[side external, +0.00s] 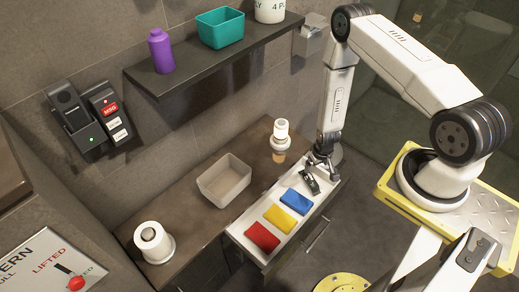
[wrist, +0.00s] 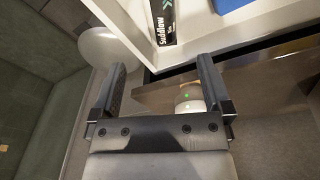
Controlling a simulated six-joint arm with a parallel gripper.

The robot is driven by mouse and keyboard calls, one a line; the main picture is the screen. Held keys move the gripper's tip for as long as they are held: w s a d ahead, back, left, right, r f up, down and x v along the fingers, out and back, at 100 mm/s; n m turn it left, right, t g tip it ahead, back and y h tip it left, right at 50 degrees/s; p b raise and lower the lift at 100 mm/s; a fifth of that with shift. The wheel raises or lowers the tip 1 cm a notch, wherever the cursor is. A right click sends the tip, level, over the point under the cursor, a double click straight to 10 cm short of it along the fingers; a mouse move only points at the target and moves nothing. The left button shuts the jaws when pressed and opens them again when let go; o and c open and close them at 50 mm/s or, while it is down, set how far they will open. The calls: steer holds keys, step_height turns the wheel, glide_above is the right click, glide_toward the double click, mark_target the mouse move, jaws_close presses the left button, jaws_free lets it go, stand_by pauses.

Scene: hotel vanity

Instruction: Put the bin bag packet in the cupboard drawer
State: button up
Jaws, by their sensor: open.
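A dark packet with white lettering, which I take as the bin bag packet (side external: 310,180), lies in the far end of the open white cupboard drawer (side external: 247,240). In the wrist view the packet (wrist: 162,18) shows at the top edge, partly cut off, inside the drawer's white wall (wrist: 205,35). My gripper (side external: 321,163) is just beyond the packet, near the drawer's far end. In the wrist view my gripper (wrist: 160,80) has its fingers wide apart with nothing between them, and the packet is ahead of them.
Blue (side external: 295,201), yellow (side external: 280,218) and red (side external: 262,237) packets lie in the same drawer. On the counter stand an empty beige bin (side external: 224,181), a white roll (side external: 153,242) and a white dispenser (side external: 281,135). A shelf (side external: 180,78) hangs above.

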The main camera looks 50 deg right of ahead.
stand_by(0.4)
steer(key=w+a+r+n+t, duration=0.1)
steer(key=w+a+r, duration=0.2)
steer(key=r, duration=0.7)
steer(key=w+a+r+n, duration=0.1)
steer(key=w+a+r, duration=0.2)
steer(key=r, duration=0.7)
steer(key=s+a+r+n, duration=0.1)
steer(key=s+a+r, duration=0.3)
steer(key=r, duration=0.4)
steer(key=s+a+r+n+y, duration=0.1)
steer(key=s+a+r, duration=0.2)
steer(key=r, duration=0.5)
steer(key=shift+s+a+r+t, duration=0.25)
steer(key=shift+s+a+t, duration=0.1)
steer(key=shift+a, duration=0.15)
